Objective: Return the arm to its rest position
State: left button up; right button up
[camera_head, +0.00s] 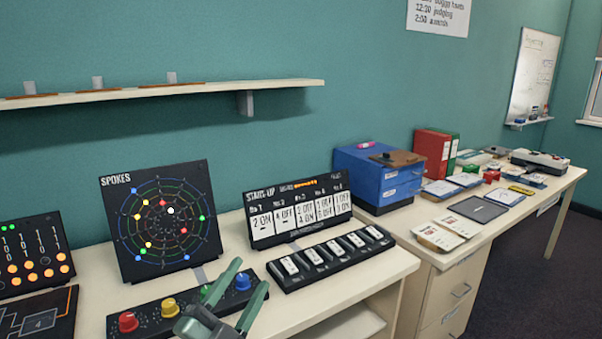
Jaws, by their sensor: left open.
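My left gripper (250,276) is a grey-green two-finger gripper at the bottom of the head view. The fingers partly hide the green knob (207,291) and the box's front; the blue knob (242,281) shows between the fingertips. I cannot tell whether the gripper touches the box. My right gripper is not in view.
The SPOKES board (140,250) stands behind the knob box. The START-UP panel (265,230) and its switch bar (310,278) are to the right. A blue box (357,180), binders (432,150) and papers fill the right table. A shelf (220,88) runs along the wall.

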pick_arm(q)
jog(key=s+a+f+n+g+y, duration=0.4)
jog(key=s+a+f+n+y, duration=0.15)
jog(key=f, duration=0.55)
jog(key=s+a+f+n+g+y, duration=0.4)
jog(key=a+f+n, duration=0.15)
jog(key=f, duration=0.45)
jog(key=s+f+n+g, duration=0.1)
jog(key=s+f+g, duration=0.35)
jog(key=s, duration=0.55)
jog(key=s+f+n+g, duration=0.1)
jog(key=s+f+g, duration=0.4)
jog(key=s, duration=0.4)
notch_tip(320, 180, down, 26)
jog(key=s+p, duration=0.2)
jog(key=s+a+f+g, duration=0.1)
jog(key=s+a+f, duration=0.1)
jog(key=s+f, duration=1.2)
jog(key=shift+s+a+f+h+p, duration=0.3)
jog(key=shift+s+h, duration=0.05)
jog(key=shift+s, duration=0.8)
jog(key=shift+g, duration=0.25)
